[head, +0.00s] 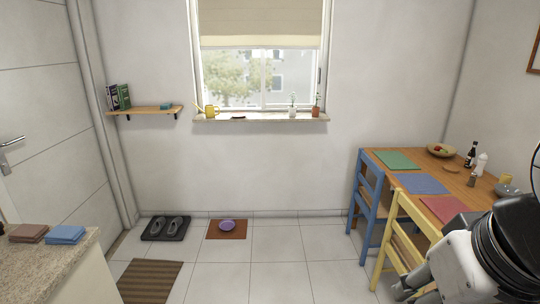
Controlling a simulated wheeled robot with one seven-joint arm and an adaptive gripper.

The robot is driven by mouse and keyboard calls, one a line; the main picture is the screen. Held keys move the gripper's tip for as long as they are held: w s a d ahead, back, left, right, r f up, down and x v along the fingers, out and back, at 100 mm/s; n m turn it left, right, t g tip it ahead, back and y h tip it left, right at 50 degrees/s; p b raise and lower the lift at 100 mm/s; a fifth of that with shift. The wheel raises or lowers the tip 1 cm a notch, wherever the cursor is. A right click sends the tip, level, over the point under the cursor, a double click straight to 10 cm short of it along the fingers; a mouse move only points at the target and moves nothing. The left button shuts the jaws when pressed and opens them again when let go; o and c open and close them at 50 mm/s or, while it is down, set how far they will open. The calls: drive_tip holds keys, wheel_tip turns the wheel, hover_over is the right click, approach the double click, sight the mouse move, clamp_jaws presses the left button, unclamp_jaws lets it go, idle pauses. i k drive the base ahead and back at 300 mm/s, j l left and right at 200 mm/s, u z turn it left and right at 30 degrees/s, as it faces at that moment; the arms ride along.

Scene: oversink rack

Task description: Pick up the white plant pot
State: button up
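The white plant pot (292,112) stands upright on the windowsill (260,119), right of its middle, with a small plant in it. It is small and far off in the head view. My gripper (404,291) shows only partly at the lower right, in front of the dining table and far from the pot. Its fingers are small and partly hidden, so I cannot tell whether they are open or shut.
A terracotta pot (316,112) stands just right of the white pot; a yellow watering can (210,111) is at the sill's left. A table (404,170) with a blue chair (368,208) and a yellow chair (398,240) fills the right. The tiled floor (283,244) is mostly clear.

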sight(292, 110)
drive_tip(key=i, duration=3.75)
drive_tip(key=i+u, duration=0.2)
drive_tip(key=i, duration=0.2)
drive_tip(key=i+l+u, duration=0.15)
drive_tip(key=i, duration=0.25)
drive_tip(key=i+l+u, duration=0.2)
drive_tip(key=i, duration=0.2)
